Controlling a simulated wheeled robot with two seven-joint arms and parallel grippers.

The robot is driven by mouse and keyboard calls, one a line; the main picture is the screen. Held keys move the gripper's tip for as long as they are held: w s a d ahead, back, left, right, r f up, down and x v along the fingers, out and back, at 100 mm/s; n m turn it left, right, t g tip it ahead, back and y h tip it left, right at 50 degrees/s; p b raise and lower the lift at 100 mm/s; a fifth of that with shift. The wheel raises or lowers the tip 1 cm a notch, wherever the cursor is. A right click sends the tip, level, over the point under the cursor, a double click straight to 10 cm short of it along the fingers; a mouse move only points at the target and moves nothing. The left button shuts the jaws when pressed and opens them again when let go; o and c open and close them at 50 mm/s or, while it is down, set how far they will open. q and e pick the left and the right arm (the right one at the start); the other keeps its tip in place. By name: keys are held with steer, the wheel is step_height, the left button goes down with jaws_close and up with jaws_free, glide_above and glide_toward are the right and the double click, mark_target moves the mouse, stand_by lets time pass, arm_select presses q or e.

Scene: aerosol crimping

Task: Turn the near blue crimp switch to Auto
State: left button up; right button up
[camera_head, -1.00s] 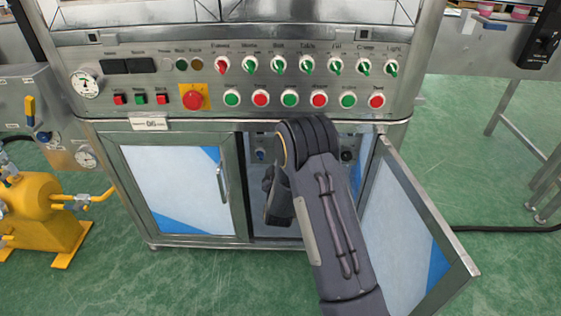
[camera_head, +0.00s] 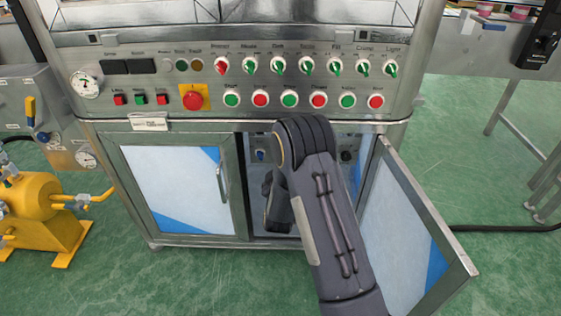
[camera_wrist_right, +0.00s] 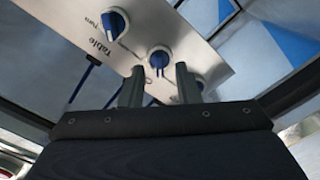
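The small panel (camera_wrist_right: 140,30) inside the open cabinet carries blue switches with white surrounds. One blue switch (camera_wrist_right: 160,56) appears just beyond and between the fingertips of my right gripper (camera_wrist_right: 160,72). The fingers are apart; contact with the switch cannot be made out. No crimp label is readable. In the head view one blue switch (camera_head: 260,155) shows left of my right arm, which hides the gripper's fingertips. My left gripper is not in view.
The right cabinet door (camera_head: 405,230) stands open beside my right arm; the left door (camera_head: 170,190) is shut. Above is a front panel (camera_head: 300,85) with green and red switches, several buttons and a red emergency stop (camera_head: 193,97).

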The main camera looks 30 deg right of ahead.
steer(key=p+v, duration=0.1)
steer(key=v, duration=0.5)
stand_by(0.3)
steer(key=s+a+r+m+g+y, duration=0.45)
steer(key=s+a+r+y, duration=0.2)
steer(key=r+y, duration=0.4)
steer(key=s+a+r+g+y, duration=0.1)
steer(key=s+a+g, duration=0.15)
steer(key=s, duration=0.95)
steer(key=s+a+r+g+y, duration=0.2)
steer(key=s+a, duration=0.1)
steer(key=s, duration=0.9)
step_height(320, 180, up, 32)
steer(key=p, duration=3.2)
steer(key=shift+a+g, duration=0.2)
steer(key=shift+g, duration=0.1)
